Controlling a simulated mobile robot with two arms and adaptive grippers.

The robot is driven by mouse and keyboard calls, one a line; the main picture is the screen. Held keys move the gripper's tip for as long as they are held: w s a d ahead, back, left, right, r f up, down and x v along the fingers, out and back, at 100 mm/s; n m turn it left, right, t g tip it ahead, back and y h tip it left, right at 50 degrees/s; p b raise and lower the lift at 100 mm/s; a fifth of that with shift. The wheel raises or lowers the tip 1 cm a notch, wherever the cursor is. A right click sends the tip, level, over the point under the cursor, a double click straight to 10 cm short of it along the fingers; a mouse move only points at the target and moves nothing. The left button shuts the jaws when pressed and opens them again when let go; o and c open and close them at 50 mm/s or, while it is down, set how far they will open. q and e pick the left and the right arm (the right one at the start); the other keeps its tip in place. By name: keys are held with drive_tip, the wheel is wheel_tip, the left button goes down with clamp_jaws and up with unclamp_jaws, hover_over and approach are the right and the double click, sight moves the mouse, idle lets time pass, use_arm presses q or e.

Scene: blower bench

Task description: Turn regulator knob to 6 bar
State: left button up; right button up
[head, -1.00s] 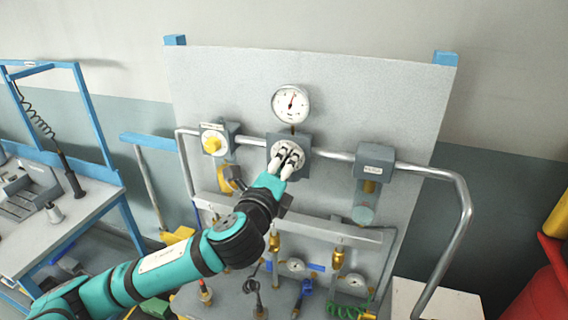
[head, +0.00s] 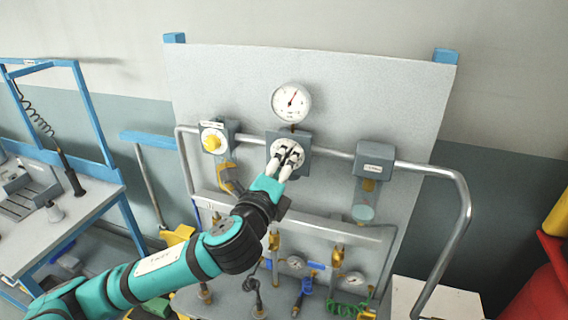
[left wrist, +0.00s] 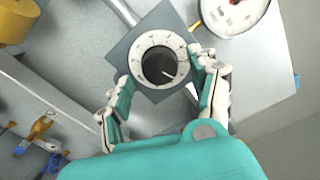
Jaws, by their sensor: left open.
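The regulator (head: 305,140) is a grey block on the panel with a round white scale ring and a dark centre. In the left wrist view, the knob (left wrist: 158,66) lies between the two fingers of my left gripper (left wrist: 160,70), with gaps visible on both sides. In the head view, my left gripper (head: 285,158) is in front of the dial and hides its lower part. The fingers are apart and hold nothing. The pressure gauge (head: 291,102) is above the regulator, its needle pointing up and right; its figures are too small to read. My right gripper is out of view.
A yellow knob on a white plate (head: 213,141) is left of the regulator, and a grey unit (head: 375,158) is right. A bent metal pipe (head: 467,200) runs across the panel. Several brass fittings and hoses hang below. A bench (head: 95,200) stands at left.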

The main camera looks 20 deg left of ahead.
use_arm(q)
drive_tip(key=s, duration=0.6)
drive_tip(key=shift+s+a, duration=0.15)
drive_tip(key=shift+s, duration=0.1)
